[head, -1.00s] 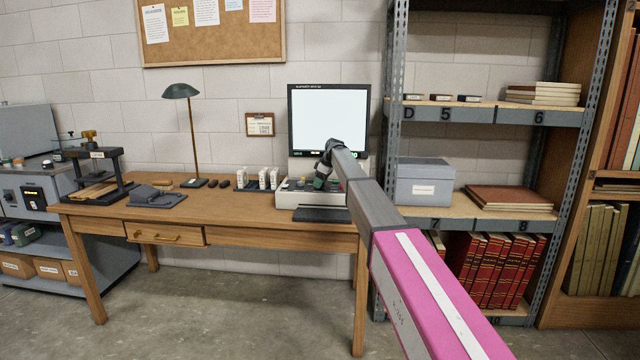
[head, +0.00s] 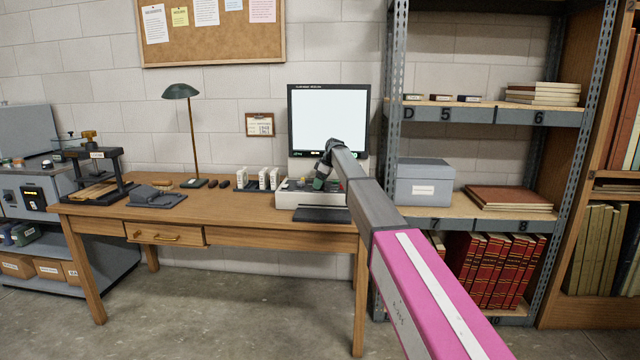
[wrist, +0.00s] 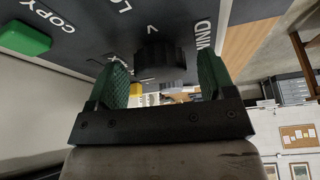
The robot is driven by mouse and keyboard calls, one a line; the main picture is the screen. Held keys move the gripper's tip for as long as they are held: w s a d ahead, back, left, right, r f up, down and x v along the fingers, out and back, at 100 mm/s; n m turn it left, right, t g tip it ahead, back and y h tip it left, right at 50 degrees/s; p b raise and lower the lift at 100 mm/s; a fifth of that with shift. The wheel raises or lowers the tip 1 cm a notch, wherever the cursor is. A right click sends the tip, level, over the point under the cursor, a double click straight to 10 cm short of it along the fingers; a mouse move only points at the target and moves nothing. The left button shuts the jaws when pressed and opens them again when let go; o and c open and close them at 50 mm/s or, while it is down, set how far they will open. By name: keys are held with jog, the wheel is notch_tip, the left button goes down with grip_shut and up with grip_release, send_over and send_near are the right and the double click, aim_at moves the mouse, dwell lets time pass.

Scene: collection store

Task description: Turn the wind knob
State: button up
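The wind knob (wrist: 160,60) is a dark, ribbed round knob on a dark panel (wrist: 95,40) in the wrist view. The white word WIND, partly covered, is printed beside it, with a small white arrow mark above it. My gripper (wrist: 162,80) is open, with its green pads on either side of the knob and visible gaps to it. How deep the knob sits between the pads is hard to tell. In the head view my gripper (head: 321,178) is over the pale desktop machine (head: 288,199) below the white screen (head: 329,120); the knob is hidden there.
A green button (wrist: 24,38) labelled COPY lies on the same panel. The machine stands on a wooden desk (head: 235,217) with small white boxes (head: 262,180) to its left. A metal shelf rack (head: 390,130) stands close on the right, near my arm.

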jog(key=v, duration=1)
jog(key=shift+r, duration=0.4)
jog(key=shift+d, duration=0.2)
